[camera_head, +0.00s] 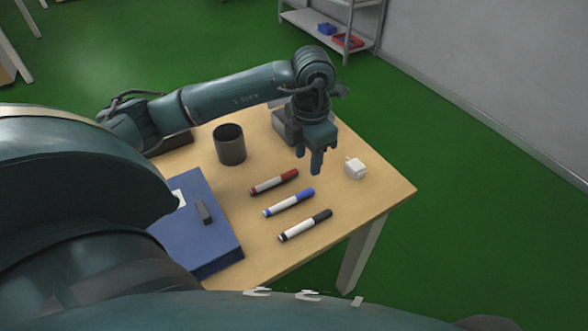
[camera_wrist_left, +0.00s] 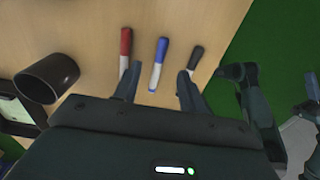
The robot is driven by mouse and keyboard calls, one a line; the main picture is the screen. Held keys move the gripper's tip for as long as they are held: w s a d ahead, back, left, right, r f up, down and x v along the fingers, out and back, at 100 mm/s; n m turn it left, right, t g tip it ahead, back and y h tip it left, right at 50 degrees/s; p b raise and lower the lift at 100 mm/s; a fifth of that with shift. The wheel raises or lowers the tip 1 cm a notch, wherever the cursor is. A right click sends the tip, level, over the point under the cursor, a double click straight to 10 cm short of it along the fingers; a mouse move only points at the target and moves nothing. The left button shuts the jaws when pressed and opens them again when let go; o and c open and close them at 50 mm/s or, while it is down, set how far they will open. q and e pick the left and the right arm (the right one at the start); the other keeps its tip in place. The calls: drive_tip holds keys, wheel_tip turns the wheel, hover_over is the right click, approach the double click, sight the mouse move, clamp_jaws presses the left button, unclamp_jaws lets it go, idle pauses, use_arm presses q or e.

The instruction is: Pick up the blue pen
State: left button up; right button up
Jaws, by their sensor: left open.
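The blue pen (camera_head: 289,203) is a white marker with a blue cap. It lies on the wooden table between a red-capped pen (camera_head: 274,182) and a black-capped pen (camera_head: 305,225). My left gripper (camera_head: 308,166) is open and points down above the table, a little beyond the pens. In the left wrist view, the blue pen (camera_wrist_left: 158,63) lies in line with the gap between the two fingers of my left gripper (camera_wrist_left: 157,84), with the red pen (camera_wrist_left: 125,46) and black pen (camera_wrist_left: 194,58) to either side.
A dark cup (camera_head: 229,146) stands on the table left of the pens. A blue box or binder (camera_head: 206,242) with a small dark object (camera_head: 204,212) on it is at the left front. A small white object (camera_head: 355,168) sits near the right edge.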

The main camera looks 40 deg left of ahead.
use_arm(q)
hover_over(309, 190)
drive_tip(key=f, duration=0.4)
drive_tip(key=shift+s+a+f, duration=0.15)
drive_tip(key=shift+s+a, duration=0.05)
drive_tip(key=shift+a, duration=0.1)
drive_tip(key=shift+w+d+f, duration=0.1)
drive_tip(key=shift+d+f, duration=0.05)
drive_tip(key=shift+f, duration=1.3)
drive_tip(key=shift+w+d+f, duration=0.1)
drive_tip(key=shift+f, duration=1.35)
drive_tip(key=shift+c, duration=0.4)
clamp_jaws()
